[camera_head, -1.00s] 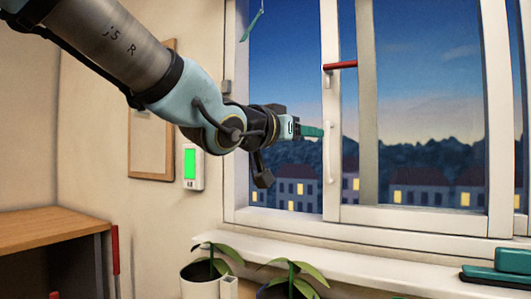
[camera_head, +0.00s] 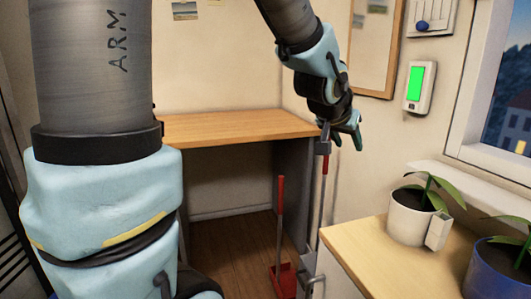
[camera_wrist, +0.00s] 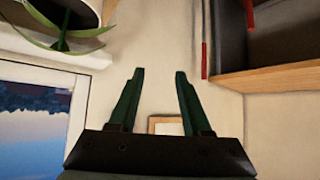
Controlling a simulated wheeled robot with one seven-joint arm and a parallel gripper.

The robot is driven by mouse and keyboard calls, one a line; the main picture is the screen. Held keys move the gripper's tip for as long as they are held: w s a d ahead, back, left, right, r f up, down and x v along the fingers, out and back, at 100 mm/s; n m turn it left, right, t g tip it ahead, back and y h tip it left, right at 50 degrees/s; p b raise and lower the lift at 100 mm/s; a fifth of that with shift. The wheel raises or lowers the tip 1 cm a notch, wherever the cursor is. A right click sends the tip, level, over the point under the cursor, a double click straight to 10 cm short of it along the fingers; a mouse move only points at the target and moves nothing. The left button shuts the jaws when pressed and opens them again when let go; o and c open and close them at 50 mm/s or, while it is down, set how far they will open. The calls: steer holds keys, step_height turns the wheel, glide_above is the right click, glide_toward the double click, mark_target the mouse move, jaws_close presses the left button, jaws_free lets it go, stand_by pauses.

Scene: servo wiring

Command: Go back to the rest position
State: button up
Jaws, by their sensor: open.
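My gripper (camera_head: 350,132) hangs from my arm in the upper middle of the head view, pointing down and to the right. It is in front of the wall, right of the wooden shelf top. In the wrist view my gripper (camera_wrist: 160,90) shows two dark green fingers, spread apart with nothing between them. The wrist picture looks upside down, with a plant at its top left and the window at its left.
A wooden desk (camera_head: 235,127) stands at the back, with a red dustpan (camera_head: 283,277) on the floor before it. A potted plant (camera_head: 408,217) stands on a light wooden counter (camera_head: 368,258) at the right. A thermostat with a green screen (camera_head: 418,87) hangs on the wall.

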steer(key=a+f+n+g+y+p, duration=0.1)
steer(key=a+f+n+y, duration=0.15)
steer(key=a, duration=0.65)
steer(key=a+f+n+g+y+p, duration=0.15)
steer(key=a+f, duration=0.25)
steer(key=a, duration=0.5)
steer(key=s+a+f+n+g+y+p, duration=0.1)
steer(key=s+a+f+n+g+y, duration=0.1)
steer(key=s+a, duration=0.6)
step_height(320, 180, down, 2)
steer(key=shift+a+n+g, duration=0.4)
steer(key=shift+a+g, duration=0.35)
steer(key=shift+a, duration=0.45)
